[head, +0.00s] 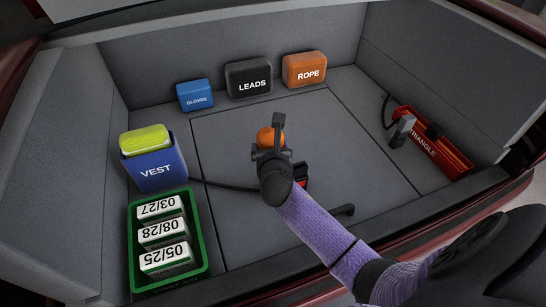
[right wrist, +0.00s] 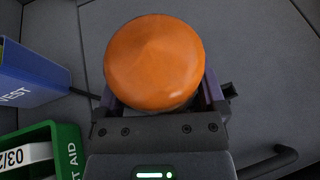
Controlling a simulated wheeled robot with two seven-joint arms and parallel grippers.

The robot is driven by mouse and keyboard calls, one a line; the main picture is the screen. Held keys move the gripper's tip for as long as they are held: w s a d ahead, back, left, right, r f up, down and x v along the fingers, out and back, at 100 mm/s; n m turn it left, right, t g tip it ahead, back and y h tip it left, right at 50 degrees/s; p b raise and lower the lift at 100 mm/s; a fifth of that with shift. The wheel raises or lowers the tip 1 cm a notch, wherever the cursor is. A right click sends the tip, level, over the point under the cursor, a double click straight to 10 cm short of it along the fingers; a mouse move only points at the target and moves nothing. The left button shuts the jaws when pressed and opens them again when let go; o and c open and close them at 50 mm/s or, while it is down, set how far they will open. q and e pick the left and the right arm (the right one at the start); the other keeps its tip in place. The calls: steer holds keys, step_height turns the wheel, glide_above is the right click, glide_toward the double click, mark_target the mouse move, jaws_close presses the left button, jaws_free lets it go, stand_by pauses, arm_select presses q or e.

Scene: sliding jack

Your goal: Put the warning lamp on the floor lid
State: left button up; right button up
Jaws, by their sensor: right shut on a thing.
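The warning lamp (head: 268,135) has a round orange dome, partly hidden by my right gripper in the head view. In the right wrist view the lamp (right wrist: 154,62) fills the space between the fingers, dome facing the camera. My right gripper (head: 270,145) is shut on the lamp and is over the floor lid. The floor lid (head: 225,135) is a grey panel outlined by a seam in the boot floor. I cannot tell whether the lamp touches the lid. My left gripper is not in view.
Blue gloves (head: 195,95), black leads (head: 249,80) and orange rope (head: 304,70) packs line the back. A blue vest bin (head: 155,172) and green first-aid tray (head: 135,245) stand left. A red triangle case (head: 445,155) lies right. A red-and-black object (head: 302,175) shows behind my gripper.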

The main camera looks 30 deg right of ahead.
arm_select(q)
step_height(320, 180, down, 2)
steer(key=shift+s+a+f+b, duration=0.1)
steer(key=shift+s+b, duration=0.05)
steer(key=shift+b, duration=0.45)
arm_select(e)
step_height(320, 180, down, 3)
steer(key=shift+r, duration=0.1)
steer(key=o, duration=1.2)
steer(key=shift+c, duration=0.2)
arm_select(q)
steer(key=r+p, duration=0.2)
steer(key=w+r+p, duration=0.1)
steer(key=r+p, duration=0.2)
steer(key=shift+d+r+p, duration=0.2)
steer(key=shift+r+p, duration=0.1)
steer(key=shift+p, duration=0.05)
arm_select(e)
steer(key=v, duration=1.2)
